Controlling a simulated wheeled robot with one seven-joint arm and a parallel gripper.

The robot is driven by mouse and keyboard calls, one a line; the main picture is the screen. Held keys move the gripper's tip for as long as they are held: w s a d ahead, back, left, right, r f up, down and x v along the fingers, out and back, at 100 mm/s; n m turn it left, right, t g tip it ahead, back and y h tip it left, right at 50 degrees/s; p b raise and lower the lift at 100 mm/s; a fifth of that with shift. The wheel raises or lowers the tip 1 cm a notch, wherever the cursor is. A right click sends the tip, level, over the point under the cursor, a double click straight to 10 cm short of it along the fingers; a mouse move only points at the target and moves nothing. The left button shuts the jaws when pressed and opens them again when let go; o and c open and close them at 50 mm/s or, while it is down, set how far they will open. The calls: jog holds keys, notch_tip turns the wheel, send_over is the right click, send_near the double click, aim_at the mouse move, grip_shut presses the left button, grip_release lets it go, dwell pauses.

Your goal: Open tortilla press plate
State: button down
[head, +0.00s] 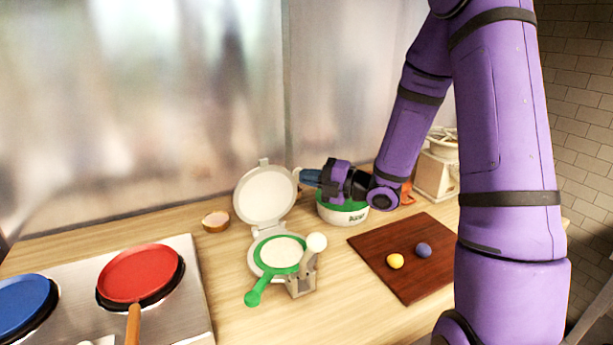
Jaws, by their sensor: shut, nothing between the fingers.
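The tortilla press is near the middle of the counter in the head view. Its pale round upper plate (266,194) stands raised, tilted back from the lower plate (281,252). A green ring-shaped piece with a handle (254,292) lies on the lower plate. A lever with a white knob (316,242) stands at the press's right side. My gripper (303,176) is just right of the raised plate's edge, pointing left, with its fingers shut and empty. I cannot tell whether the fingertips touch the plate.
A white and green bowl (345,214) stands below and behind my gripper. A dark red board (385,273) holds a yellow ball (395,261) and a purple ball (424,250). A red pan (140,273) and blue pan (22,303) sit left. A small bowl (216,222) is left of the press.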

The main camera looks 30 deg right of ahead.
aim_at(264, 163)
jog(key=shift+w+a+r, duration=0.1)
jog(key=shift+w+a, duration=0.75)
jog(key=shift+w, duration=0.65)
jog(key=shift+w+a+f, duration=0.1)
jog(key=shift+w+a, duration=0.7)
jog(key=shift+w, duration=0.75)
jog(key=shift+w+a+r, duration=0.1)
jog(key=shift+w+a, duration=0.75)
jog(key=shift+w, duration=0.65)
jog(key=shift+w, duration=0.1)
jog(key=shift+m, duration=0.4)
jog(key=w, duration=0.4)
jog(key=shift+w+r, duration=0.1)
jog(key=shift+w, duration=0.1)
